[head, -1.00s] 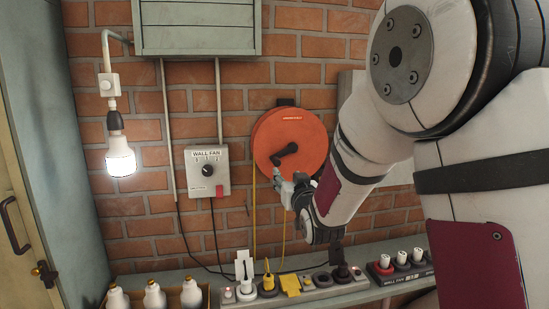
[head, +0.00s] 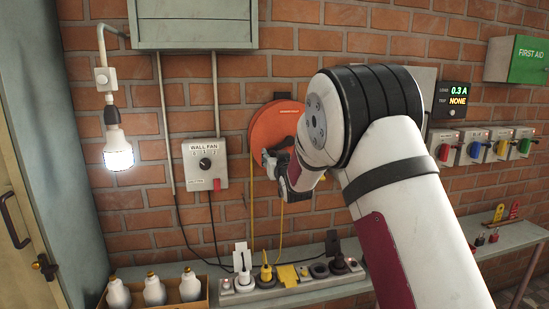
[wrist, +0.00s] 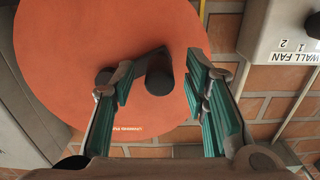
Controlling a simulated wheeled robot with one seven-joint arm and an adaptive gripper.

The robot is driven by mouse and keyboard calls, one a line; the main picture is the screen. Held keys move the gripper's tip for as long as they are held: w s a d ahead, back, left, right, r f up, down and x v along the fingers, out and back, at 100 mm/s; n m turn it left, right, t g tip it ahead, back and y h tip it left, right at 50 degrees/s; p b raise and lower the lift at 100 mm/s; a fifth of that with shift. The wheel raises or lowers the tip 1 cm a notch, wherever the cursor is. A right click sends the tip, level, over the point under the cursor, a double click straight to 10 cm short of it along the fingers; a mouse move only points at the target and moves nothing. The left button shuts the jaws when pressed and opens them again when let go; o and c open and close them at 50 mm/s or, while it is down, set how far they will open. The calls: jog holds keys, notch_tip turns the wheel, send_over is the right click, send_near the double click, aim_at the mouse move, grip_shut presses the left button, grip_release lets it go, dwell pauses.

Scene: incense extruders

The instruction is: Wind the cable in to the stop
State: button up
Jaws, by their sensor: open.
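The orange cable reel (head: 270,128) is fixed to the brick wall. Its round face fills much of the wrist view (wrist: 60,60). A dark crank with a round knob (wrist: 159,78) sits on the reel face. My gripper (wrist: 155,85) is open, with its green-padded fingers on either side of the knob; I cannot tell whether either finger touches it. In the head view my gripper (head: 268,160) is in front of the reel, and my arm hides the reel's right part and the crank. A yellow cable (head: 252,215) hangs from the reel toward the shelf.
A wall fan switch box (head: 206,164) is left of the reel. Below, a power strip (head: 285,285) with several plugs lies on the shelf. A crate of bulbs (head: 190,300) is at lower left. A load display (head: 457,95) and colored switches (head: 475,150) are at right.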

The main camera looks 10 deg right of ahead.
jog(key=shift+c, duration=0.2)
grip_shut()
jog(key=shift+r, duration=0.1)
